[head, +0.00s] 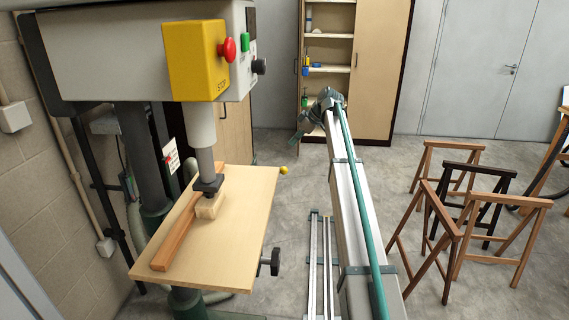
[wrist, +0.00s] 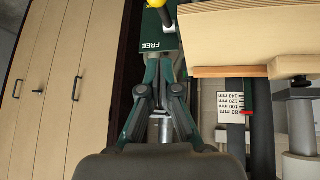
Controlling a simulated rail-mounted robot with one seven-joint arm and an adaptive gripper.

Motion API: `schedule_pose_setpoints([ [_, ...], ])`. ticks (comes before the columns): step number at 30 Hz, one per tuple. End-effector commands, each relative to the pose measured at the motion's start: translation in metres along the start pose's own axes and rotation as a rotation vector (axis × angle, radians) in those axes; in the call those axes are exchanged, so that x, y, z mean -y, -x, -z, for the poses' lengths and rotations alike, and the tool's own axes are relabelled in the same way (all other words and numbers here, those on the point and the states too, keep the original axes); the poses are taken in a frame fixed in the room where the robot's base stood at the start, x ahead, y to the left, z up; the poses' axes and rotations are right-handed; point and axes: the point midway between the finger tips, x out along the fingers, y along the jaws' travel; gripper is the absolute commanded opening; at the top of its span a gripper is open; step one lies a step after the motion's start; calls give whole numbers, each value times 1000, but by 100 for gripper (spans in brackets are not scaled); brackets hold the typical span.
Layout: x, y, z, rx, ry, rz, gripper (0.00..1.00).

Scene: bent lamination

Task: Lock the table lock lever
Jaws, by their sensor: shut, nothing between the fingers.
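The lock lever shows in the wrist view as a yellow ball knob (wrist: 157,3) on a short dark rod, at the top edge. Beside it is a green plate (wrist: 152,32) marked FREE; the rest of the plate is hidden or out of frame. In the head view the yellow knob (head: 284,170) sticks out past the far right corner of the wooden drill press table (head: 240,215). My gripper (wrist: 162,62) points up the wrist picture, its fingers shut and empty. The tips appear just below the lever and plate; I cannot tell whether they touch.
A wooden fence (head: 172,248) and a small block (head: 210,206) lie on the table under the spindle. A black knob (head: 270,262) sits at its right edge. Trestles (head: 470,215) stand at right.

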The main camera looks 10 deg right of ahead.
Motion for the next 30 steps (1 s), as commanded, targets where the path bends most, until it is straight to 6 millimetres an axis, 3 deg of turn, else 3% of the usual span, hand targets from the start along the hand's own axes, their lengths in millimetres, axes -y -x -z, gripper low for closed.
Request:
schedule_pose_setpoints([
  [9,8,-4,5,-30,259,55,0],
  [23,8,-5,4,-29,276,54,0],
  [30,10,-26,6,-28,276,56,0],
])
